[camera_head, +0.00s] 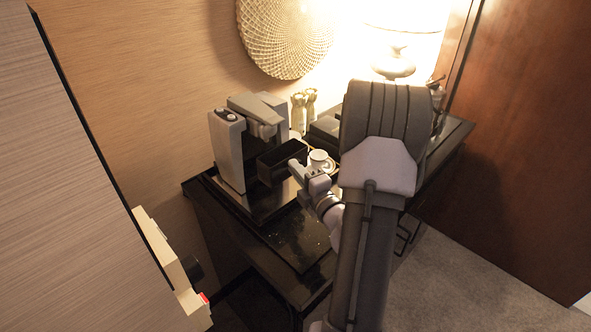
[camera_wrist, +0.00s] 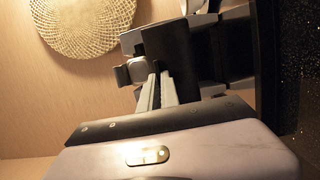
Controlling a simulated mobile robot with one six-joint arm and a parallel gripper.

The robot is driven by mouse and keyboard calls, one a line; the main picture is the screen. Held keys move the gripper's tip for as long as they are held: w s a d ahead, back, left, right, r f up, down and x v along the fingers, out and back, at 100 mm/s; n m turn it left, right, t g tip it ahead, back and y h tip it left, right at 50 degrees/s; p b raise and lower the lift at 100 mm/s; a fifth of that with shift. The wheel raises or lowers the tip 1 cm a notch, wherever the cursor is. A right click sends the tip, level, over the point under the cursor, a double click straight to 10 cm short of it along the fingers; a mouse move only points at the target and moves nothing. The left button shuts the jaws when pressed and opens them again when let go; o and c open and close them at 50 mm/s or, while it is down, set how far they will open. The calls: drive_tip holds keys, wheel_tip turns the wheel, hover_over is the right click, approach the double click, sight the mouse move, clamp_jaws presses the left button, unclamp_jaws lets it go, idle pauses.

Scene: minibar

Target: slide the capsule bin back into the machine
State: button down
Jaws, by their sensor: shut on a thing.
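The grey coffee machine (camera_head: 228,150) stands upright on the left of the dark cabinet top. The black capsule bin (camera_head: 283,160) is outside the machine body, just right of its lower front, below the overhanging head. My gripper (camera_head: 293,166) is shut on the near right end of the bin. In the wrist view my two pale fingers (camera_wrist: 157,88) meet at the dark bin (camera_wrist: 168,52), with the machine (camera_wrist: 232,60) beyond it, turned sideways. The fingers hide part of the bin. I cannot tell whether the bin touches the machine or the surface below.
A white cup (camera_head: 320,157) stands close to the right of my gripper. Pale bottles (camera_head: 304,108) stand behind, and a lit lamp (camera_head: 394,58) is at the back right. A woven disc (camera_head: 284,36) hangs on the wall. The cabinet top (camera_head: 290,240) is clear in front.

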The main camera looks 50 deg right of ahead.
drive_tip(key=f+b, duration=0.4)
drive_tip(key=f, duration=0.1)
drive_tip(key=s+f+b, duration=0.1)
drive_tip(key=f+b, duration=0.1)
drive_tip(key=shift+s+d+f, duration=0.1)
drive_tip(key=shift+d+f, duration=0.15)
drive_tip(key=shift+f, duration=0.1)
drive_tip(key=shift+s+f+b, duration=0.1)
drive_tip(key=shift+f+b, duration=0.25)
drive_tip(key=shift+b, duration=0.25)
drive_tip(key=shift+r, duration=0.1)
drive_tip(key=shift+r+p, duration=0.1)
drive_tip(key=shift+p, duration=0.3)
drive_tip(key=shift+p, duration=0.3)
drive_tip(key=w+p, duration=0.1)
drive_tip(key=w, duration=0.1)
drive_tip(key=w+p, duration=0.1)
drive_tip(key=w, duration=0.1)
drive_tip(key=shift+w+d, duration=0.2)
drive_tip(key=shift+w, duration=0.1)
drive_tip(key=shift+w+d, duration=0.1)
drive_tip(key=shift+w, duration=0.55)
